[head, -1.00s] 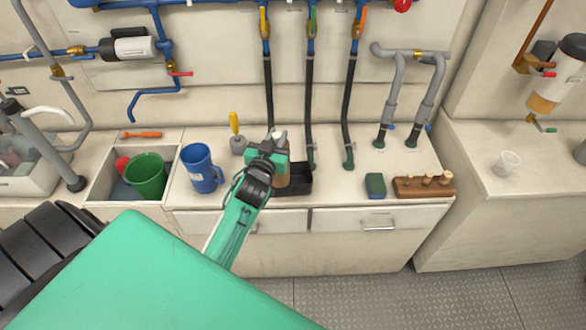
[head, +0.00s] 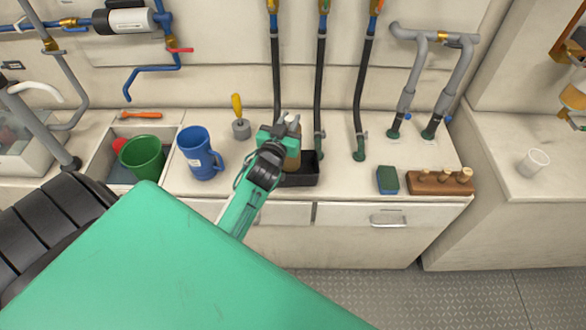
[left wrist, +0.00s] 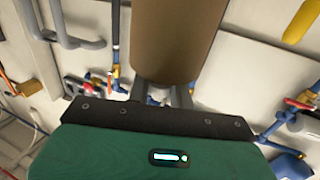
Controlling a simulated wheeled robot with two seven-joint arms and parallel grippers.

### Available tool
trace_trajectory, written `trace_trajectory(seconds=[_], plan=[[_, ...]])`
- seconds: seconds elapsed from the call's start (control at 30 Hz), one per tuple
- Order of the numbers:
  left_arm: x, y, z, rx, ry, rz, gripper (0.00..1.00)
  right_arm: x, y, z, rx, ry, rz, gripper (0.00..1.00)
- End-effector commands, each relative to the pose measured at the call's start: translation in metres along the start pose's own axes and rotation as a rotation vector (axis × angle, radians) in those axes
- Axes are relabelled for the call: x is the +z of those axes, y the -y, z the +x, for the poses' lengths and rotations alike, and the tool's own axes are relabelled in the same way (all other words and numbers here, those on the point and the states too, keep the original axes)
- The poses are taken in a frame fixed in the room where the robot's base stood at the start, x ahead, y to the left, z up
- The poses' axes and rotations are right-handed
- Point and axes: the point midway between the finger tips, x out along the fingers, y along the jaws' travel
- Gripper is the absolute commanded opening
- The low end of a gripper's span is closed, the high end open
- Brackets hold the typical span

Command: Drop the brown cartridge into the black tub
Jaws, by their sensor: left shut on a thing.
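The brown cartridge (head: 293,160) is upright in my left gripper (head: 290,128), at the left part of the black tub (head: 304,178) in the head view. The tub is a small open box on the counter, partly hidden by my arm and the cartridge. I cannot tell whether the cartridge's lower end is above the rim or inside it. In the left wrist view the cartridge (left wrist: 178,40) fills the top middle, with the left gripper's fingers (left wrist: 163,95) shut on it. My right gripper is not in view.
A blue mug (head: 200,155), a yellow-handled tool (head: 238,115) and a sink with a green cup (head: 143,157) are to the left. Black hoses (head: 319,95) rise behind the tub. A sponge (head: 388,180) and a wooden block (head: 440,183) stand right, with clear counter between.

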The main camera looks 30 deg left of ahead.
Motion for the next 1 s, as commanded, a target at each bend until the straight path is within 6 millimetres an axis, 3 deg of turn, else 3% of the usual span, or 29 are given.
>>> trace_trajectory(seconds=[0.13, 0.37, 0.4, 0.53, 0.83, 1.0], plan=[[0.010, 0.000, 0.000, 0.000, -0.001, 0.000, 0.00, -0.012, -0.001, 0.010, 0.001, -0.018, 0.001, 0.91], [0.009, 0.000, 0.000, 0.000, -0.001, 0.000, 0.00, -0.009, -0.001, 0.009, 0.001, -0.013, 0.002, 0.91], [0.009, 0.000, 0.000, 0.000, -0.001, 0.000, 0.24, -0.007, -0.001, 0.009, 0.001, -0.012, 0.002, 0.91], [0.009, 0.000, 0.000, 0.000, -0.001, 0.000, 0.47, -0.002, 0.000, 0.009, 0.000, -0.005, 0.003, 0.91], [0.010, 0.000, -0.001, 0.000, 0.000, 0.000, 0.47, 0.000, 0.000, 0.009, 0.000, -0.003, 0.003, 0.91], [0.012, 0.000, -0.015, 0.000, 0.001, 0.000, 0.47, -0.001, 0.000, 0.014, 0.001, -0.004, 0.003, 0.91]])
